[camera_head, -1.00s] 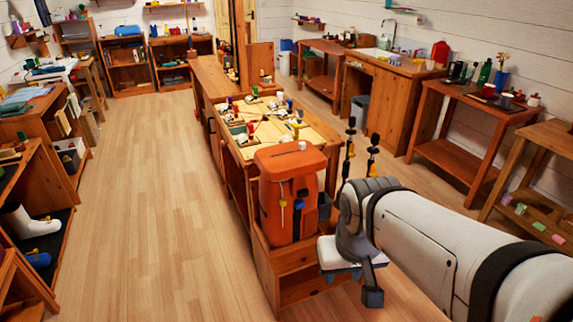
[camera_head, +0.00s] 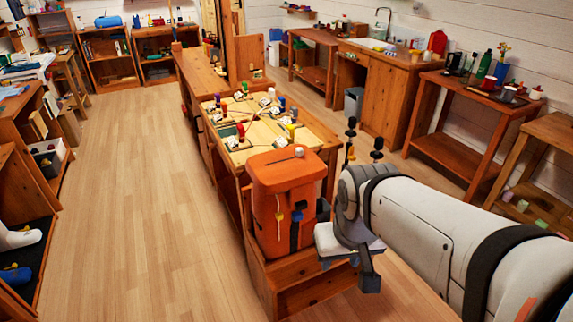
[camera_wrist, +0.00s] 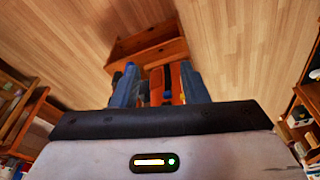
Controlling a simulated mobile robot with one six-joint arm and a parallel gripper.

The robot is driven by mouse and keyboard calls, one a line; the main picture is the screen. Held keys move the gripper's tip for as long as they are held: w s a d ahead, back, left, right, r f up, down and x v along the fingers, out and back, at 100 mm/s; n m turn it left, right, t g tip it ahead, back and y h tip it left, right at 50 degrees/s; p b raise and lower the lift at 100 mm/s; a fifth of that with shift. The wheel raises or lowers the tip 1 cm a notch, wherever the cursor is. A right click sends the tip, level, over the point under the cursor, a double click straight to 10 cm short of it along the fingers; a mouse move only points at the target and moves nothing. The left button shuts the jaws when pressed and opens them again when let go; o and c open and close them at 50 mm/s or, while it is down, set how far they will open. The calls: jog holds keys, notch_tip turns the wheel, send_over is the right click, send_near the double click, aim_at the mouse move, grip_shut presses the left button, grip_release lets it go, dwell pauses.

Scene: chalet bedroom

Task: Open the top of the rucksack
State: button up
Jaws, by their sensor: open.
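The orange rucksack (camera_head: 284,205) stands upright on a low wooden stand. Its top lid (camera_head: 288,166) is down, and a yellow tag and a blue buckle show on its front. My gripper (camera_wrist: 158,72) is open, and its two blue fingers show in the wrist view. Part of the orange rucksack (camera_wrist: 174,84) appears between and beyond the fingers. In the head view my wrist is just right of the rucksack, with the fingers mostly hidden. I cannot tell whether they touch it.
A workbench (camera_head: 309,127) with small tools and coloured pieces runs behind the rucksack. The low stand (camera_head: 308,270) is under it. Clear wooden floor (camera_head: 140,220) lies to the left. A side table (camera_head: 455,155) with bottles and cups stands at the right.

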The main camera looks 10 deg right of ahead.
jog(key=o, duration=0.4)
jog(key=w+d+f+t+b, duration=0.1)
jog(key=w+f+b, duration=0.1)
jog(key=w, duration=0.1)
jog(key=w+d+f+t+b, duration=0.1)
jog(key=w+f+b, duration=0.2)
jog(key=w+d+f+t+h+b, duration=0.1)
jog(key=w+f+b, duration=0.2)
jog(key=shift+w+d, duration=0.25)
jog(key=shift+w, duration=0.1)
jog(key=shift+o, duration=0.2)
jog(key=n+t+y+b, duration=0.4)
jog(key=t+y+b, duration=0.55)
jog(key=b, duration=1.25)
send_near(303, 206)
jog(key=a+t+h, duration=0.2)
jog(key=h, duration=0.1)
jog(key=x, duration=0.5)
jog(key=b+x, duration=0.1)
jog(key=x, duration=0.1)
jog(key=shift+w+a+f, duration=0.25)
jog(key=shift+w+f, duration=0.05)
jog(key=shift+c, duration=0.3)
